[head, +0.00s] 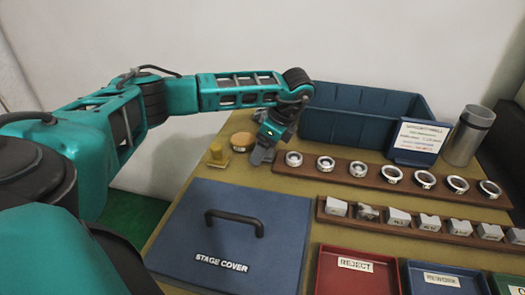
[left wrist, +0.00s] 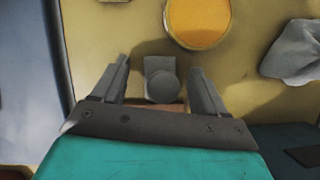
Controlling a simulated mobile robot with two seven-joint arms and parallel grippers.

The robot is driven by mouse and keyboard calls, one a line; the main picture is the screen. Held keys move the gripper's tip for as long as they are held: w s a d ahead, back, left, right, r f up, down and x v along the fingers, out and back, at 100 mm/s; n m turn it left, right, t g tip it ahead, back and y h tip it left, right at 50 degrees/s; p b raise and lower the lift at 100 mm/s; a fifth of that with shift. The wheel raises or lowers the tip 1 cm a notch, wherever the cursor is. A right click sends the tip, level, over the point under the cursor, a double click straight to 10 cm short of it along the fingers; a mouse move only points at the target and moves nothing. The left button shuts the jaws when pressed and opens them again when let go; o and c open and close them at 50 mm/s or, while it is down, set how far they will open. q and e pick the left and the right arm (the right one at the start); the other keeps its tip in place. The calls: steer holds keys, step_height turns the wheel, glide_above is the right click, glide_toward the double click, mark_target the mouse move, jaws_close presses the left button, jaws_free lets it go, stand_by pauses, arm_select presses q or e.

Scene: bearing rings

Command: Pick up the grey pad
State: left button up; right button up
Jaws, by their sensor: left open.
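My left gripper (head: 263,156) points down at the far left part of the table, beside the near end of the ring rack. In the left wrist view, my left gripper (left wrist: 159,65) is open, with one finger on each side of a small grey piece with a square body and a round part on it. This piece, apparently the grey pad (left wrist: 161,82), sits between the fingers, with a gap visible on both sides. In the head view the pad cannot be told apart from the grey fingers. My right gripper is not in view.
A crumpled grey cloth (left wrist: 292,50) lies to the right in the wrist view. The blue stage cover (head: 190,230), blue bin (head: 340,127) and wooden ring rack (head: 340,176) surround the spot.

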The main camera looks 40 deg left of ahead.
arm_select(q)
steer(key=c, duration=1.2)
steer(key=shift+c, duration=0.2)
steer(key=shift+r, duration=0.15)
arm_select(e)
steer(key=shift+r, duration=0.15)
